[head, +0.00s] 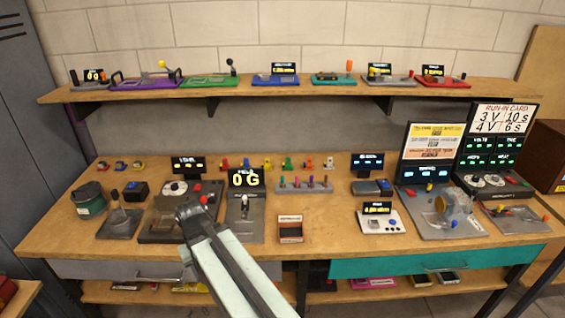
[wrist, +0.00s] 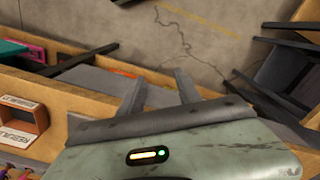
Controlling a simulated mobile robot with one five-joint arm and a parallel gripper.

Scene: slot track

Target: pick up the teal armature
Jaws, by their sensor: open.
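I cannot single out the teal armature for certain in either view. Small coloured parts stand in a row (head: 267,164) at the back middle of the bench, among them a green one (head: 287,163). Three more small coloured parts (head: 120,165) stand at the back left. A rack (head: 303,187) in the middle holds several upright coloured pieces, too small to tell apart. In the wrist view my gripper (wrist: 158,80) shows two fingers spread apart with nothing between them. In the head view my arm reaches up over the front left of the bench; its fingers are not clear there.
The bench (head: 330,240) is crowded with devices and displays. A shelf (head: 300,86) with more devices runs along the wall. Bare bench lies right of the orange box.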

